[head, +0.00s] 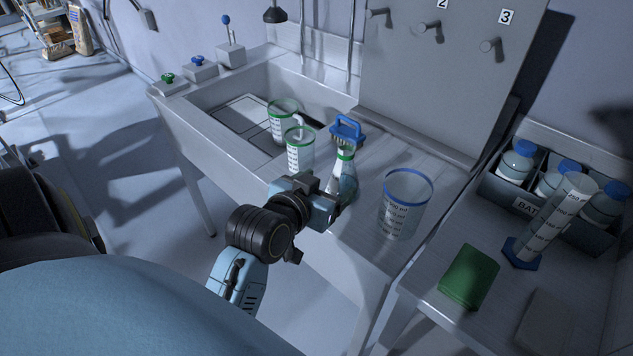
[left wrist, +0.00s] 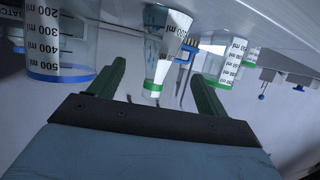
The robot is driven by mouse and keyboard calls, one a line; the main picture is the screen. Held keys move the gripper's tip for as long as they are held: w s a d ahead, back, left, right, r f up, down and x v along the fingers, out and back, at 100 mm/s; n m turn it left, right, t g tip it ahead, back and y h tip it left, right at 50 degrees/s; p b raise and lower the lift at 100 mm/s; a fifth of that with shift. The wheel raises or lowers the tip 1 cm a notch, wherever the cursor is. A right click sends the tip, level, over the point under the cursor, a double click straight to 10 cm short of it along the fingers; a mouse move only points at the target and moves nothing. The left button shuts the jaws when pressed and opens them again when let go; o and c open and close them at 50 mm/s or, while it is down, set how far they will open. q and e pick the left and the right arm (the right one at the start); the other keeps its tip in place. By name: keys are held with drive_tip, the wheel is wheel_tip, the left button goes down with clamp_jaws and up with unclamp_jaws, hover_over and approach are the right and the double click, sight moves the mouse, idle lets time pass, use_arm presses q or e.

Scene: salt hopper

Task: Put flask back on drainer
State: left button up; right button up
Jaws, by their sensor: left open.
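The flask (head: 344,181) is clear with a green band at its neck and stands upright on the counter beside the sink. My left gripper (head: 328,192) is at its near side, open and empty. In the left wrist view, which is upside down, the flask (left wrist: 163,50) shows between the two green fingers of the gripper (left wrist: 160,74). I cannot tell whether its neck is within the fingers or just beyond them. The drainer appears to be the grey upright panel (head: 445,95) with bare pegs marked 2 and 3. My right gripper is not in view.
Two green-rimmed beakers (head: 299,152) stand left of the flask. A blue-handled brush (head: 346,130) is close behind it. A large blue-rimmed beaker (head: 404,207) stands to its right. A measuring cylinder (head: 552,222), green cloth (head: 469,276) and bottle crate (head: 531,207) are farther right.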

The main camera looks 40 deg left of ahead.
use_arm(q)
drive_tip(key=shift+v, duration=1.9)
